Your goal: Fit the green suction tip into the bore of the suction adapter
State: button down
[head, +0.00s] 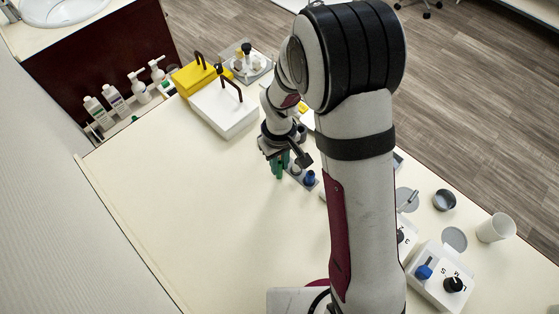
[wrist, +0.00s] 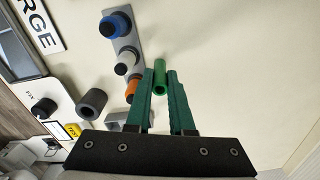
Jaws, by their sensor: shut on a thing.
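The green suction tip (wrist: 160,76) is a short bright green tube in the wrist view, its open end facing the camera. My gripper (wrist: 165,84) has teal fingers shut on it. In the head view my gripper (head: 279,166) points down over the counter, and the tip cannot be told apart from the teal fingers. A dark grey hollow cylinder (wrist: 92,103), which looks like the suction adapter, is left of the fingers in the wrist view, apart from the tip. I cannot make it out in the head view, where my arm covers part of the counter.
A grey holder strip (wrist: 128,44) with blue, white and orange pieces lies close beside my gripper; its blue piece (head: 310,178) shows in the head view. A white box (head: 224,108) and yellow box (head: 193,78) stand behind. The counter's left and front (head: 190,200) are clear.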

jog(key=shift+f, duration=0.1)
jog(key=c, duration=0.8)
grip_release()
notch_tip(320, 180, up, 12)
jog(key=s+d+r+m, duration=0.1)
jog(key=s+r+m, duration=0.1)
jog(key=s, duration=0.1)
jog(key=s+d+r+m, duration=0.2)
jog(key=s, duration=0.2)
jog(key=s+d+r+m+y, duration=0.1)
jog(key=s+d+r+m, duration=0.1)
jog(key=s, duration=0.2)
jog(key=shift+s+d+r, duration=0.1)
jog(key=shift+s, duration=0.1)
jog(key=shift+o, duration=0.6)
jog(key=s+d+m, duration=0.1)
jog(key=s+m, duration=0.4)
jog(key=s, duration=0.5)
jog(key=shift+m+y, duration=0.3)
jog(key=shift+y, duration=0.1)
